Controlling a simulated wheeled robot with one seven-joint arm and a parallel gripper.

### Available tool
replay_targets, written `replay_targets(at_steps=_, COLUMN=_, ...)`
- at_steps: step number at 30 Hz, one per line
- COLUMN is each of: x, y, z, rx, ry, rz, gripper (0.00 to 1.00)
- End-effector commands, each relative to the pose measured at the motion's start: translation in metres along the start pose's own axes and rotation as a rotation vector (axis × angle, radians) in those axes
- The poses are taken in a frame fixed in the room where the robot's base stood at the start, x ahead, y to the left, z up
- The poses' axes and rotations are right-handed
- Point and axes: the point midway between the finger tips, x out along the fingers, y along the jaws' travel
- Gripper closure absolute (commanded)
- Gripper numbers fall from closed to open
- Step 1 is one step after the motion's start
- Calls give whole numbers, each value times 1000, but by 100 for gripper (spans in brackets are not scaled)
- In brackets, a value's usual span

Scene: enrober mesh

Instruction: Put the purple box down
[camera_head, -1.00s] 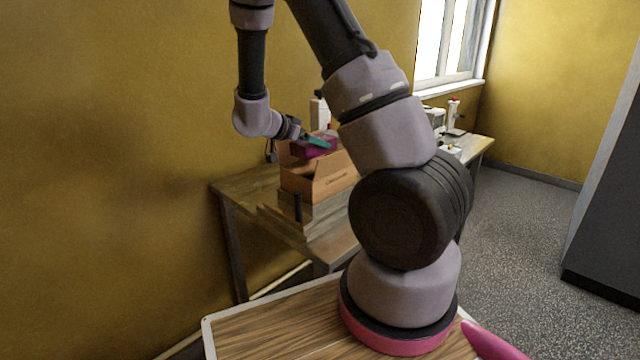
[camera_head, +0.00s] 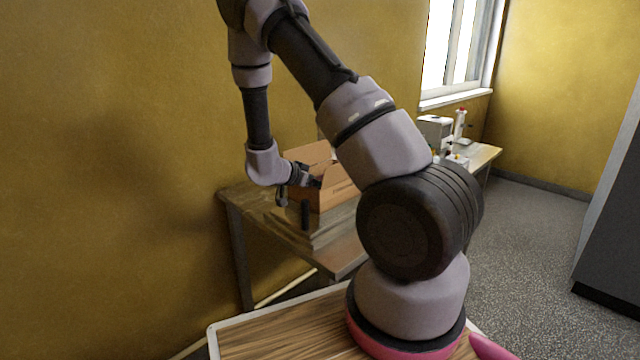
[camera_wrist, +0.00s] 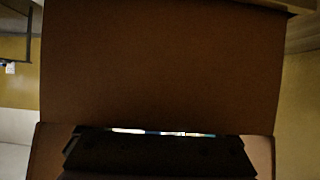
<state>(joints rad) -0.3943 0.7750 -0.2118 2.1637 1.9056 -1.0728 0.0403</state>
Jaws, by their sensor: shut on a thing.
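An open cardboard box (camera_head: 338,195) stands on the wooden table, partly behind my arm. The purple box is hidden from the head view by the cardboard and my gripper. In the wrist view my dark gripper (camera_wrist: 160,155) spans the bottom, and a brown cardboard flap (camera_wrist: 160,70) fills most of the picture. A thin bright strip shows between them; I cannot tell what it is. The jaws are shut on the purple box, which is not clearly seen.
The wooden table (camera_head: 335,255) stands against the yellow wall. White equipment (camera_head: 436,128) and small items stand at the table's far end. Grey floor is clear on the right.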

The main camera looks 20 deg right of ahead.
Motion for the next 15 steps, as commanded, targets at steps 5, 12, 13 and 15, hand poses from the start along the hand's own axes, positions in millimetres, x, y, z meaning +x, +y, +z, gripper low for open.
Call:
replay_targets(at_steps=5, x=2, y=0, z=3, rx=-2, ry=0, rz=0, gripper=82)
replay_targets(at_steps=12, x=3, y=1, z=8, rx=-2, ry=-4, rz=1, gripper=0)
replay_targets(at_steps=13, x=3, y=1, z=8, rx=-2, ry=-4, rz=1, gripper=0)
replay_targets(at_steps=15, x=3, y=1, z=9, rx=-2, ry=-5, rz=2, gripper=0)
